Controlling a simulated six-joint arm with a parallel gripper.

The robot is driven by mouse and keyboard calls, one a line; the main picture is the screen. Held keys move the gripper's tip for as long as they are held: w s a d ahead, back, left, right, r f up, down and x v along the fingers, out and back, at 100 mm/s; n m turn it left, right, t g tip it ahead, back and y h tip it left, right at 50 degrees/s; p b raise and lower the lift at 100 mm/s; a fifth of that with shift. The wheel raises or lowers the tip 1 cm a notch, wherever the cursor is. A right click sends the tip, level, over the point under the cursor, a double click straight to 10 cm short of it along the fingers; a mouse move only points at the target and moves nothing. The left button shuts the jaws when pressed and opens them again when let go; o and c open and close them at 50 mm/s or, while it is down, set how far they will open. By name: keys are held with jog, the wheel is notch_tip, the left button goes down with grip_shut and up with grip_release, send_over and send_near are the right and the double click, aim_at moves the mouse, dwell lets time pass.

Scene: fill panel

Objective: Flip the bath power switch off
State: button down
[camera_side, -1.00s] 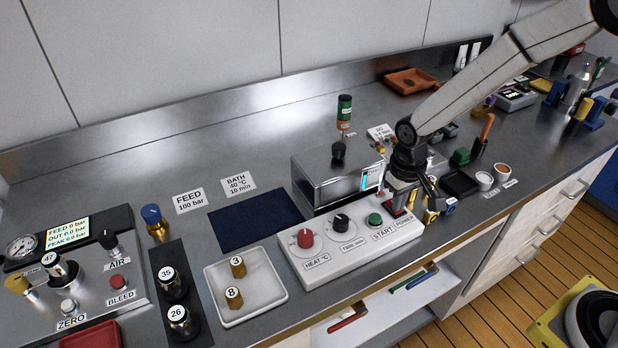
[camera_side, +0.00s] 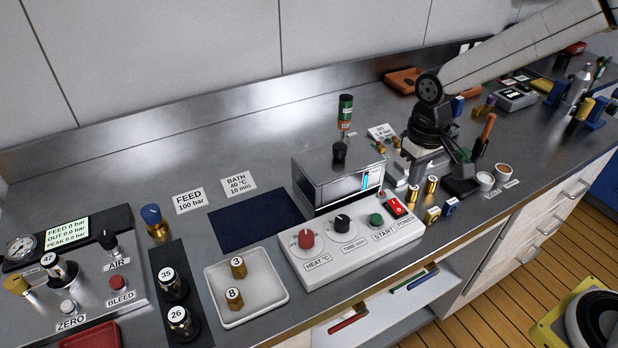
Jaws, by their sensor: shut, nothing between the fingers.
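The bath power switch (camera_side: 398,207) is a red rocker with a white mark, at the right end of the white control panel (camera_side: 345,249), beside the POWER label. It is in full view with nothing touching it. Whether it is on or off is hard to tell at this size. My gripper (camera_side: 408,177) is shut and empty, behind and a little right of the switch and clear of it. Its fingertips are small and partly blend with the things behind.
A steel bath box (camera_side: 338,183) with a black knob stands behind the panel. The panel also holds a red heat knob (camera_side: 306,239), a black time knob (camera_side: 342,223) and a green start button (camera_side: 376,220). Several brass-coloured cylinders (camera_side: 432,187) stand right of the switch.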

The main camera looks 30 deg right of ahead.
jog(key=shift+r, duration=2.3)
jog(key=s+d+f+t, duration=0.2)
jog(key=s+d+f, duration=0.3)
jog(key=s+f, duration=0.2)
jog(key=shift+s+d+t, duration=0.35)
jog(key=shift+s+t, duration=0.05)
jog(key=shift+s, duration=0.75)
